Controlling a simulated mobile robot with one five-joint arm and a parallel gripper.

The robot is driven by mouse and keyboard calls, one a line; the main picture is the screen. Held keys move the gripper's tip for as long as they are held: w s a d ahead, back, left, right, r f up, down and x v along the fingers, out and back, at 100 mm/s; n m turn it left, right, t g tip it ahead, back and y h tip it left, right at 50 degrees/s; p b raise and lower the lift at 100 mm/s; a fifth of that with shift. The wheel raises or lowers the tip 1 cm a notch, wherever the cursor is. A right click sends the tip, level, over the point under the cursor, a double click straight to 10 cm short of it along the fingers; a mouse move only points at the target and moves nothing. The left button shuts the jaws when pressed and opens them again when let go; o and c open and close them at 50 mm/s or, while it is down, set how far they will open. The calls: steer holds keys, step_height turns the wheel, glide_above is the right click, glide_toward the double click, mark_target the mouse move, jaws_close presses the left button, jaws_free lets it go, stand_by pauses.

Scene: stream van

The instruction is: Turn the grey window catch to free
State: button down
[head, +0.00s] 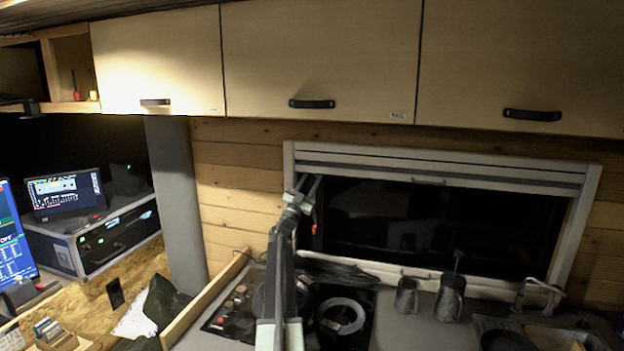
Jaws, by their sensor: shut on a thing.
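The window (440,225) is in the right half of the head view, with a light frame and dark glass. My arm reaches up from the bottom centre to the window's left edge. My gripper (308,184) is there, just below the window's top left corner, and its two thin dark fingers point up. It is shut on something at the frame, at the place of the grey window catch. The catch itself is hidden by the fingers or too small to make out, so I cannot tell which way it is turned.
Wooden cupboards (320,60) hang above. Screens and a rack unit (105,240) stand left.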

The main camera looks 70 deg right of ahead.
steer(key=shift+m+g, duration=0.4)
steer(key=shift+m, duration=0.1)
steer(key=c, duration=1)
jaws_free()
